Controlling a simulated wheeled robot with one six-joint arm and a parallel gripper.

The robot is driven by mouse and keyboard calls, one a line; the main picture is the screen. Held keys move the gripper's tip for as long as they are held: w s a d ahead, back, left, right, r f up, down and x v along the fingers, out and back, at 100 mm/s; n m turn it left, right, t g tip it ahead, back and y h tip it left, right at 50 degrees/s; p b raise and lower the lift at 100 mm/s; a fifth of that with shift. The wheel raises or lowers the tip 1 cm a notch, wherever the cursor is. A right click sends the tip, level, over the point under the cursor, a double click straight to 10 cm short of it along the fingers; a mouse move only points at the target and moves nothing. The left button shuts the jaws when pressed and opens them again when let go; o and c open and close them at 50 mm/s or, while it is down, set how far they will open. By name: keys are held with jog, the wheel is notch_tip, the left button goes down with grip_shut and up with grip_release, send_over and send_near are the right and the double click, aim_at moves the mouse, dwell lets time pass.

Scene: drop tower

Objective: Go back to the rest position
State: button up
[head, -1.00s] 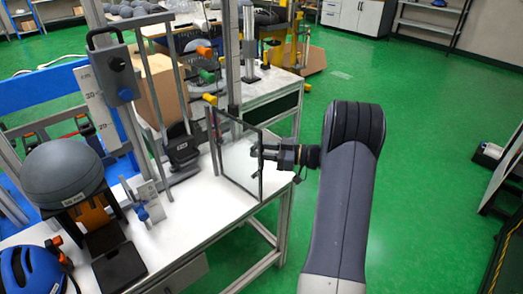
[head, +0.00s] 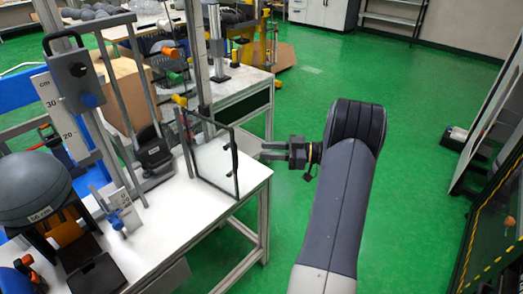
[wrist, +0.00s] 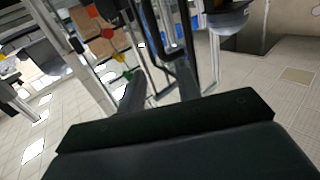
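My gripper (head: 263,151) is at the end of my outstretched arm, just right of the clear hinged panel (head: 213,160) of the drop tower. A gap shows between its two fingers, and it holds nothing. In the wrist view, the two dark fingers (wrist: 160,85) also stand apart with nothing between them. The panel has a dark frame and stands upright at the right end of the white table (head: 165,235). The gripper appears clear of the panel's edge.
The tower's grey uprights and scale (head: 58,118) stand on the table. A dark-framed unit (head: 495,225) stands at the right edge. Green floor (head: 415,130) is open right of my arm.

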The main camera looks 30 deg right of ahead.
aim_at(236, 149)
jog(key=x, duration=1)
jog(key=shift+w+a, duration=0.25)
jog(key=shift+a, duration=0.1)
jog(key=shift+f, duration=0.1)
jog(key=shift+s+a, duration=0.1)
jog(key=shift+a, duration=0.1)
jog(key=shift+d, duration=0.1)
